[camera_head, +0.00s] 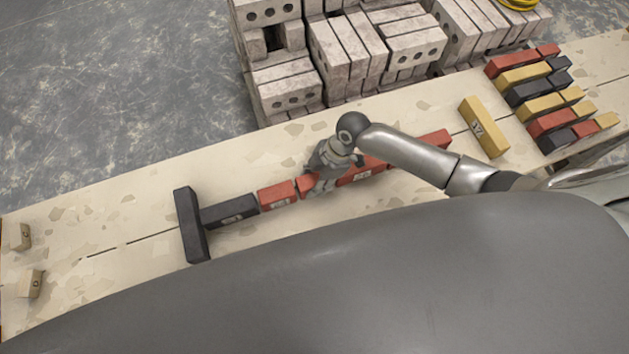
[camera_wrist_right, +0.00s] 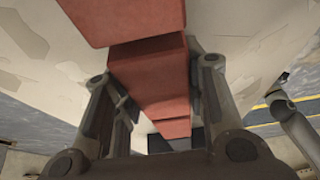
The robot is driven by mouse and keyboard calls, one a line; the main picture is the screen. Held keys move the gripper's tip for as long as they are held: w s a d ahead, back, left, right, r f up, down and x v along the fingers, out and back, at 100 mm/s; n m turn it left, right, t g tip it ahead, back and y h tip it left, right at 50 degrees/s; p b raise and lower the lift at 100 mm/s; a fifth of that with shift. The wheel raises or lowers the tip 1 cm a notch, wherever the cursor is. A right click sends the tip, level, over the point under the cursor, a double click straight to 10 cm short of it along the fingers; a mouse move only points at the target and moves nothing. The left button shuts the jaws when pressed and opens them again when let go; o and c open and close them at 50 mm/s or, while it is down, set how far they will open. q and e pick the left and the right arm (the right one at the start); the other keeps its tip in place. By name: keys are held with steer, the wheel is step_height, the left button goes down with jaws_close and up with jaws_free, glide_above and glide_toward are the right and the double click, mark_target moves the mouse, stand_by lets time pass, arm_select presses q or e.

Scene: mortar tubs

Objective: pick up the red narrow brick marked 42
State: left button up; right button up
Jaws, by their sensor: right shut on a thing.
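My right gripper (camera_head: 322,180) reaches down over a row of bricks on the long table. It is shut on a red brick (camera_head: 306,184), largely hidden by the gripper in the head view. In the right wrist view this red brick (camera_wrist_right: 150,75) lies between the two fingers of the right gripper (camera_wrist_right: 160,95). Another red brick (camera_head: 277,196) is just left of the held one, and a long red brick (camera_head: 360,174) is to its right. My left gripper is not in view.
Dark bricks (camera_head: 230,211) (camera_head: 191,226) end the row at the left. A yellow brick (camera_head: 484,127) lies apart at the right, near stacked coloured bricks (camera_head: 530,87). Grey perforated blocks (camera_head: 350,45) stand behind the table (camera_head: 130,245). Two small wooden blocks (camera_head: 30,284) are far left.

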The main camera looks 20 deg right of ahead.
steer(key=c, duration=0.5)
steer(key=shift+r, duration=0.2)
